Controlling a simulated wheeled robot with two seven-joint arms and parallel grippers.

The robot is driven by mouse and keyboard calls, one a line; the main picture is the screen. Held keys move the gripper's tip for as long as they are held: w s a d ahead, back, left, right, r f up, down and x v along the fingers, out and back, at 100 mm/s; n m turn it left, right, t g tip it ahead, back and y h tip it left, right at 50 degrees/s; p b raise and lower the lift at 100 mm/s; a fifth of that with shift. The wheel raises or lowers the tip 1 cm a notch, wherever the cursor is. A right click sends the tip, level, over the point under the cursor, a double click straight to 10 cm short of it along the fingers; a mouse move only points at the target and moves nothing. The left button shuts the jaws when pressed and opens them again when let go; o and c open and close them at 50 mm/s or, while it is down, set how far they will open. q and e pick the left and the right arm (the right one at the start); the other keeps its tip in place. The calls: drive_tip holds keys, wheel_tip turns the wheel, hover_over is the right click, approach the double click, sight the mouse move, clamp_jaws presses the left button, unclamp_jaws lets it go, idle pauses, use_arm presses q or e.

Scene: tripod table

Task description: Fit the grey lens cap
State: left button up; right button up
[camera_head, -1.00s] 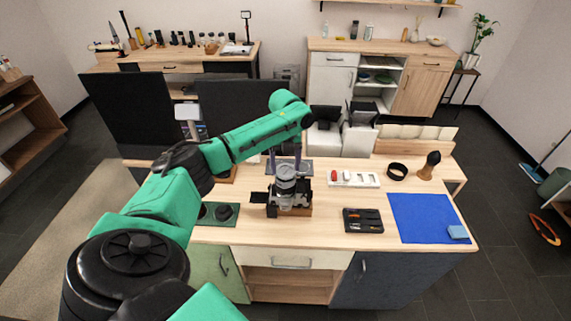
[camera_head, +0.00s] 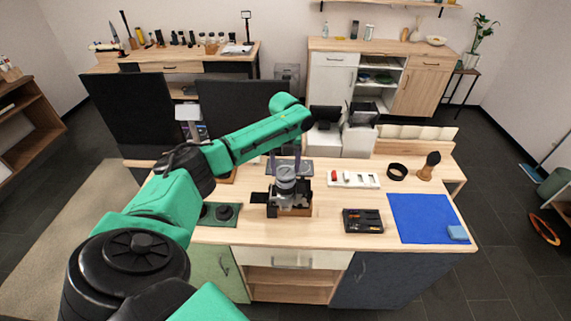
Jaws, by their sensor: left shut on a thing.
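The camera (camera_head: 289,198) stands on the wooden table with its silver-grey lens (camera_head: 285,184) pointing up. My left arm reaches over from the left, and my left gripper (camera_head: 285,163) points down over the lens. It is shut on the grey lens cap (camera_head: 285,171), which is small and partly hidden between the fingers. The cap is at the top of the lens; I cannot tell whether it is seated or just above it. My right gripper is not in view.
A green mat (camera_head: 220,214) with dark round pieces lies left of the camera. To the right are a white tray (camera_head: 352,180), a black tool tray (camera_head: 362,221), a black ring (camera_head: 397,171), a brush (camera_head: 428,165), and a blue cloth (camera_head: 425,220) with a blue sponge (camera_head: 457,233).

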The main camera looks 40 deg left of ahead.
use_arm(q)
drive_tip(key=shift+s+d+f, duration=0.1)
drive_tip(key=shift+s+f, duration=0.05)
drive_tip(key=shift+f, duration=0.4)
idle(0.8)
drive_tip(key=o, duration=1.5)
drive_tip(key=shift+s, duration=0.1)
drive_tip(key=shift+w, duration=0.3)
drive_tip(key=shift+r, duration=0.1)
wheel_tip(320, 180, up, 2)
drive_tip(key=shift+s+r, duration=0.1)
drive_tip(key=shift+r, duration=2.4)
